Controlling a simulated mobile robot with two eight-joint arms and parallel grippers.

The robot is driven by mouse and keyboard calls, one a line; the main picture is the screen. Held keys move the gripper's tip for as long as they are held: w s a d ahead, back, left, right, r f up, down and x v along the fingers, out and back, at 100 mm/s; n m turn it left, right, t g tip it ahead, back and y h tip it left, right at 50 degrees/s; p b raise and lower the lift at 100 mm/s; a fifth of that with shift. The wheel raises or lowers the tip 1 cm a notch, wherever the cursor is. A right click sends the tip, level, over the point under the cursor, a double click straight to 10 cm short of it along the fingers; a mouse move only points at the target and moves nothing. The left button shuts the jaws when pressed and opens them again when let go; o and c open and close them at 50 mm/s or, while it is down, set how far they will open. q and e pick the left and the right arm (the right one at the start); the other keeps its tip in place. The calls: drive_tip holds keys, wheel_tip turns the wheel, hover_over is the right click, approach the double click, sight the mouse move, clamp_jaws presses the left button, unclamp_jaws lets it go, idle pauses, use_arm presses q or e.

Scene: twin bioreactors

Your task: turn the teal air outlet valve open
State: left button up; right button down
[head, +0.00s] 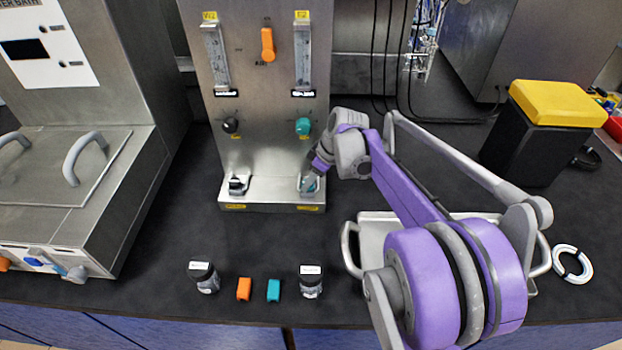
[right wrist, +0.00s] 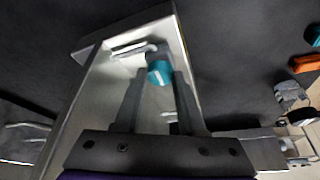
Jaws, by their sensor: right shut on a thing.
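A teal valve (head: 313,185) sits at the right end of the steel ledge at the foot of the upright panel. In the right wrist view its teal part (right wrist: 160,73) shows between the fingertips. My right gripper (head: 310,178) reaches down to it from the right and is shut on it. The fingers partly hide the valve in the head view, so its exact angle cannot be told. A second teal knob (head: 303,126) is higher on the panel, apart from the gripper. My left gripper is not in view.
The steel panel (head: 262,95) also bears an orange lever (head: 268,45), a black knob (head: 231,125) and a dark valve (head: 238,185). Two jars, an orange block (head: 244,290) and a teal block (head: 274,291) stand near the front edge. A metal tray (head: 375,245) lies under my right arm.

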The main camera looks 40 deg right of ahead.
drive_tip(key=shift+n, duration=0.4)
drive_tip(key=c, duration=0.5)
unclamp_jaws()
drive_tip(key=v, duration=1)
drive_tip(key=shift+d+r+p, duration=0.25)
drive_tip(key=shift+r+p, duration=0.15)
